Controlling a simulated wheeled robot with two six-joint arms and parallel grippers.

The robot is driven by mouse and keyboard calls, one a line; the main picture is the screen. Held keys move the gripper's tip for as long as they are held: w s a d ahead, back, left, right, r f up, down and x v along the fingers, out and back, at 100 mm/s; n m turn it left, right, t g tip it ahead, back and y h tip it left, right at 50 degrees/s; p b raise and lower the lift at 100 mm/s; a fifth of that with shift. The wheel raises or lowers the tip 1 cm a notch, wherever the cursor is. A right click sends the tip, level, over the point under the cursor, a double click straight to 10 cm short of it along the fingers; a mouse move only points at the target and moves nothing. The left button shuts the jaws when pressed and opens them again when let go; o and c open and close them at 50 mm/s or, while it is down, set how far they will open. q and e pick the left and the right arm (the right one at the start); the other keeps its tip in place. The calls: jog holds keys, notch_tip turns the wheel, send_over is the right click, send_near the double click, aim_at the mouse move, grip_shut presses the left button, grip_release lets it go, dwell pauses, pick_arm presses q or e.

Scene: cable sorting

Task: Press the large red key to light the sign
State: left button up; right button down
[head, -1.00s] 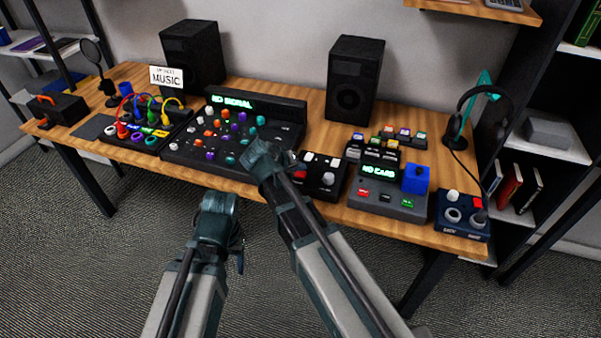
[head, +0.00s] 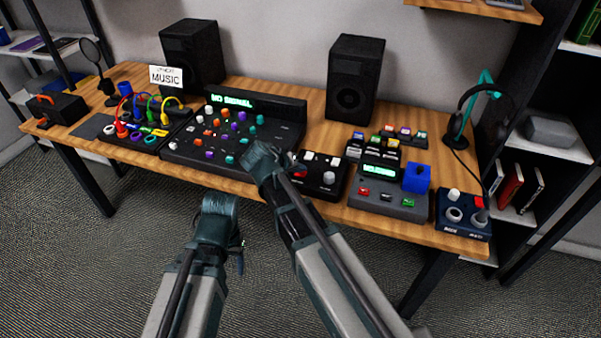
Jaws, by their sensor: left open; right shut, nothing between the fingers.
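A red key (head: 299,172) shows on a small black box (head: 322,188) at the desk's front edge, partly hidden by my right gripper. My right gripper (head: 264,158) is shut and empty, just left of this key; I cannot tell whether they touch. My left gripper (head: 221,207) is open and empty, in front of the desk edge and below the mixer. A white sign (head: 166,77) reading "MUSIC" stands at the back left; its upper line is too small to read, and it does not clearly glow.
A black mixer (head: 285,139) with many knobs stands behind my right gripper. A grey device (head: 402,211) with a green display and a blue block (head: 417,178) stand right of the black box. A blue box (head: 463,226) sits at the right end. Bare wood (head: 235,184) runs along the front.

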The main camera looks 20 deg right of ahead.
aim_at(299, 175)
dwell(0.5)
jog(key=shift+r+p, duration=0.5)
jog(key=shift+r, duration=0.1)
notch_tip(299, 175, up, 6)
jog(key=p, duration=0.6)
